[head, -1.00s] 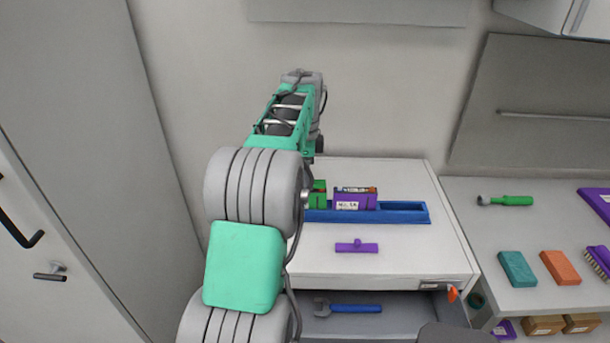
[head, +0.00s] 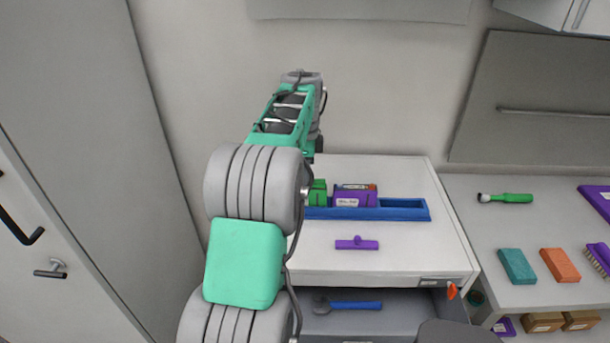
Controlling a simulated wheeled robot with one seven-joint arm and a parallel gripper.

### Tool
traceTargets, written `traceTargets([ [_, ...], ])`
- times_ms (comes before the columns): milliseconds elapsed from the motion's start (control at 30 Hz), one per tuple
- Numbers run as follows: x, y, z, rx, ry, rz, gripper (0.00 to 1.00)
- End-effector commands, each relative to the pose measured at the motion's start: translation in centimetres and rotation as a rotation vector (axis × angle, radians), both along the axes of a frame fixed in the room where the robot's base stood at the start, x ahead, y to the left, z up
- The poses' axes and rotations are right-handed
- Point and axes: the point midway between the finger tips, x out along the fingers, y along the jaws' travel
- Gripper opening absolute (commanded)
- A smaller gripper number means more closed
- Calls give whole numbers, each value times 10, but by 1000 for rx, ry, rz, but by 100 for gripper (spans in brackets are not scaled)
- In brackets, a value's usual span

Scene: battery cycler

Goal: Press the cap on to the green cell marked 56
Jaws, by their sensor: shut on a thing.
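A blue tray (head: 405,214) lies along the white cabinet top in the head view. A green cell (head: 318,194) stands at the visible left part of the tray, partly hidden by my arm. Its marking cannot be read. A purple cell (head: 354,198) with a white label stands just right of it; the label is too small to read. A flat purple piece with a small knob (head: 357,244) lies on the cabinet top in front of the tray. My arm covers the area left of the green cell. My gripper, and anything in it, is hidden behind the arm.
Below the cabinet top (head: 440,250) an open drawer holds a blue-handled wrench (head: 350,306). The tray's right end looks empty.

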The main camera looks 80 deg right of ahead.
Motion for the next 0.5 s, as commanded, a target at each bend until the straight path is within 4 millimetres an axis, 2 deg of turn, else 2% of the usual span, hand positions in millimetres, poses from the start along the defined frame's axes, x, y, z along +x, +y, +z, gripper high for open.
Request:
traceTargets([
  [167, 0, 0, 0, 0, 0, 0, 0],
  [200, 0, 0, 0, 0, 0, 0, 21],
  [500, 0, 0, 0, 0, 0, 0, 45],
])
